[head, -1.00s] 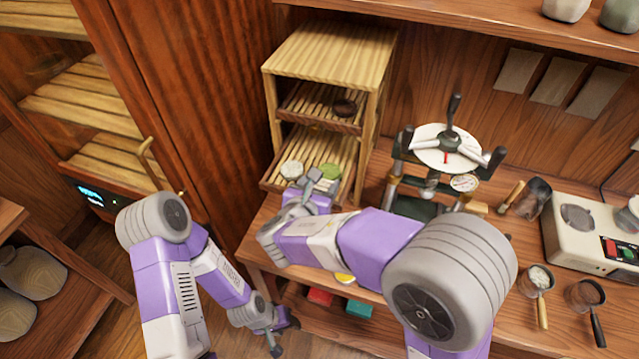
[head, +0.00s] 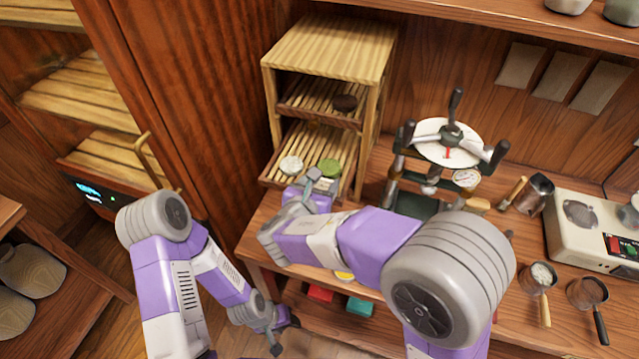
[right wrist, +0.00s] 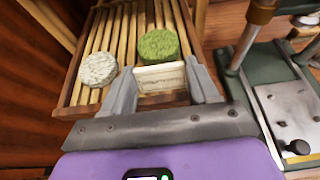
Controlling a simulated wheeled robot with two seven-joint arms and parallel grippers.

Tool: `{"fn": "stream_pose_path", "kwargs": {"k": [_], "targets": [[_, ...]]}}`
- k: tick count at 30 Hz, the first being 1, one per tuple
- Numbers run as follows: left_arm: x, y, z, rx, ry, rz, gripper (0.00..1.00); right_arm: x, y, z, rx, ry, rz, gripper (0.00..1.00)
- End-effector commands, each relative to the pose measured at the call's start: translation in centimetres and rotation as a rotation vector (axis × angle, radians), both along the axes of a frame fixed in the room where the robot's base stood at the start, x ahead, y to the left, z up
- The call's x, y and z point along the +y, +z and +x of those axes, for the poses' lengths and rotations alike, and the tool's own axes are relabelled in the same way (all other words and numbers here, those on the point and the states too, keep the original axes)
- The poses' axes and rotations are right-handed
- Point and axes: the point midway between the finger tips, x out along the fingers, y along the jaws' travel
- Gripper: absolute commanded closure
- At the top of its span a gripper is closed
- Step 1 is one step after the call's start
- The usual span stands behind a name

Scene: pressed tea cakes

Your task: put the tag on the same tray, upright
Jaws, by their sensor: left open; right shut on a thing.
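The tag (right wrist: 161,77) is a small cream card with faint writing, held between the fingertips of my right gripper (right wrist: 160,84). It stands at the front of the pulled-out lower slatted tray (right wrist: 125,38), just in front of a round green tea cake (right wrist: 158,45). I cannot tell whether its lower edge touches the slats. A whitish speckled tea cake (right wrist: 98,69) lies to the left on the same tray. In the head view my right gripper (head: 318,182) reaches the tray's (head: 311,147) front edge. My left gripper (head: 272,338) is low, open and empty, away from the tray.
A cream appliance (head: 590,230) and handled cups (head: 538,280) are farther right on the bench.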

Motion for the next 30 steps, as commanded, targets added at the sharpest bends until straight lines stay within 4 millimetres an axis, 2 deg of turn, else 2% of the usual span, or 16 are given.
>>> {"fn": "stream_pose_path", "kwargs": {"k": [2,3,9,17,20,30], "targets": [[0.0,-0.2,0.0,0.0,0.0,0.0,0.5,0.0,-0.3,0.0,0.0,0.0,0.0,0.73],[0.0,-0.2,0.0,0.0,0.0,0.0,0.5,0.0,-0.3,0.0,0.0,0.0,0.0,0.39],[0.0,-0.1,0.0,0.0,0.0,0.0,0.5,0.0,-0.2,0.0,0.0,0.0,0.0,0.11],[0.0,-0.1,0.0,0.0,0.0,0.0,0.5,0.0,-0.1,-0.1,0.0,0.0,0.0,0.11],[0.0,0.0,0.0,0.0,0.0,0.0,0.5,0.3,0.2,-0.6,0.0,0.002,0.001,0.11],[0.0,1.0,0.0,0.0,0.0,0.0,0.5,1.8,2.3,-5.4,0.0,0.003,0.001,0.11]]}}
